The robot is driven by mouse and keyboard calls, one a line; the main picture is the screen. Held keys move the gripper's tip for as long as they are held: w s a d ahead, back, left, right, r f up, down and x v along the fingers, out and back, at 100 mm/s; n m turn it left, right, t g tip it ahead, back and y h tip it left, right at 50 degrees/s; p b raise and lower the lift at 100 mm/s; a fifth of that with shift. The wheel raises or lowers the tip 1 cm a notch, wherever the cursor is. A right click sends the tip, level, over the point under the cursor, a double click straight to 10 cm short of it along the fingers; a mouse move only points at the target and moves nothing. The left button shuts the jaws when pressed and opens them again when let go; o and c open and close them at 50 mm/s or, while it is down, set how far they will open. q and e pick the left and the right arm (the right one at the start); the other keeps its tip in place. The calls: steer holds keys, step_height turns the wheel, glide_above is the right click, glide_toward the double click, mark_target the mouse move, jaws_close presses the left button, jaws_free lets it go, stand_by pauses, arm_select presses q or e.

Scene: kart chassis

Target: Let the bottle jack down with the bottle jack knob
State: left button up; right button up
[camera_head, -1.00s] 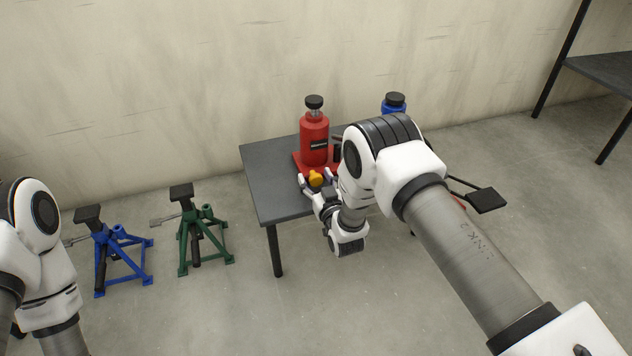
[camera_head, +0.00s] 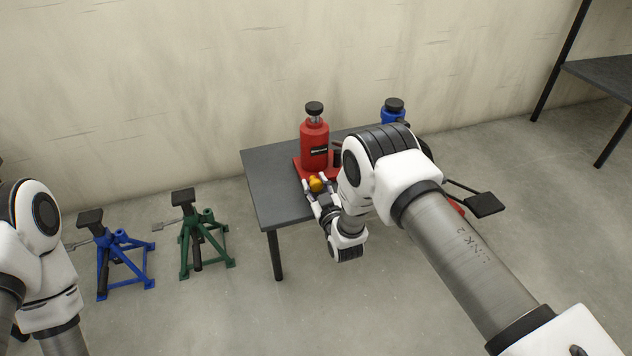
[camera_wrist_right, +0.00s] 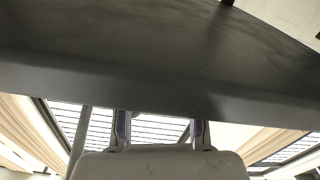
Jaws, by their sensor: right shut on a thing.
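The red bottle jack (camera_head: 314,150) stands upright on the grey table, its ram and black top pad (camera_head: 314,108) showing above the body. Its yellow-orange knob (camera_head: 316,184) is low on the near side. My right gripper (camera_head: 317,186) reaches the knob from the front, shut on it with a finger on each side. In the right wrist view both fingers (camera_wrist_right: 160,130) show at the bottom, their tips against the dark table edge; the knob is hidden there. My left arm is at the left edge; its gripper is not in view.
The grey table (camera_head: 268,190) has bare room at its left. A blue jack (camera_head: 393,112) stands partly hidden behind my right arm. A blue jack stand (camera_head: 120,262) and a green one (camera_head: 205,242) stand on the floor left of the table. A shelf (camera_head: 605,80) is at right.

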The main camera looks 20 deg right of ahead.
steer(key=n+p, duration=0.1)
steer(key=n, duration=0.3)
steer(key=shift+n+p, duration=0.3)
steer(key=shift+p, duration=0.1)
steer(key=n+p, duration=0.1)
steer(key=n, duration=0.3)
steer(key=shift+a+f, duration=0.1)
steer(key=shift+n, duration=0.3)
steer(key=o, duration=1.1)
steer(key=shift+o, duration=0.2)
steer(key=shift+s, duration=0.1)
steer(key=shift+f, duration=0.1)
